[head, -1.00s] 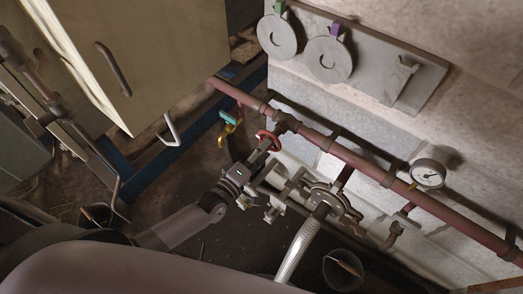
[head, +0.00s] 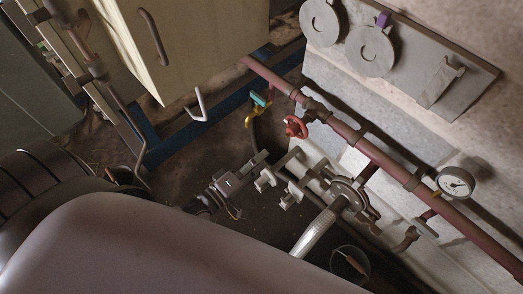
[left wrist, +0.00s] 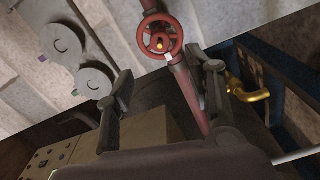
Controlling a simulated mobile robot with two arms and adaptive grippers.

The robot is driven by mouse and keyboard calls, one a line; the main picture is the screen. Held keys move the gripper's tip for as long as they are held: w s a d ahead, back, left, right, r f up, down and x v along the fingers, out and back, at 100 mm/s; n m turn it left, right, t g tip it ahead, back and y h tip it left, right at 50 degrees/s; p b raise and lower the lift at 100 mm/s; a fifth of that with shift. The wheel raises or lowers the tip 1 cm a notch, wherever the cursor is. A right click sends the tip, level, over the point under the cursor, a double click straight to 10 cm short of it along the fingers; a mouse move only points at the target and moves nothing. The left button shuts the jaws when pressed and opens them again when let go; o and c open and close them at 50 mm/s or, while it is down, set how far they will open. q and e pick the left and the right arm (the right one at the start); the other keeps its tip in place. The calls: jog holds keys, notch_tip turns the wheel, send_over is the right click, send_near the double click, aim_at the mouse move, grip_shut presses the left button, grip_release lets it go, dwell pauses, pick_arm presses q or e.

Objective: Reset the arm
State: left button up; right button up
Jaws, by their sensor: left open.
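My left gripper (head: 244,177) is in the lower middle of the head view, below and left of a red handwheel (head: 295,127) on the red pipe. It is apart from the wheel. In the left wrist view the two fingers of the gripper (left wrist: 163,88) are spread, with nothing held between them. The handwheel (left wrist: 160,37) shows there beyond the fingertips, near the top middle. My right gripper is not in view.
The red pipe (head: 345,133) runs along the wall with a pressure gauge (head: 456,182). A pale cabinet (head: 205,45) stands at upper left.

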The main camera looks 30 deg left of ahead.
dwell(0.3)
pick_arm(q)
jog(key=s+a+f+m+g+y, duration=0.1)
jog(key=s+a+f+m+g, duration=0.15)
jog(key=f, duration=0.65)
jog(key=s+a+f+m+g+y, duration=0.1)
jog(key=s+f+m+g+y, duration=0.2)
jog(key=f, duration=0.6)
jog(key=s+a+f+m+g, duration=0.25)
jog(key=s+f, duration=0.25)
jog(key=f, duration=0.4)
jog(key=s+f+m+g+y, duration=0.1)
jog(key=s+f+m+g, duration=0.1)
jog(key=s+f, duration=0.4)
jog(key=s+d+f+m+g+y, duration=0.1)
jog(key=s+f+m+g, duration=0.2)
jog(key=s, duration=1)
notch_tip(320, 180, down, 3)
jog(key=shift+s+m+g, duration=0.3)
jog(key=shift+g, duration=0.9)
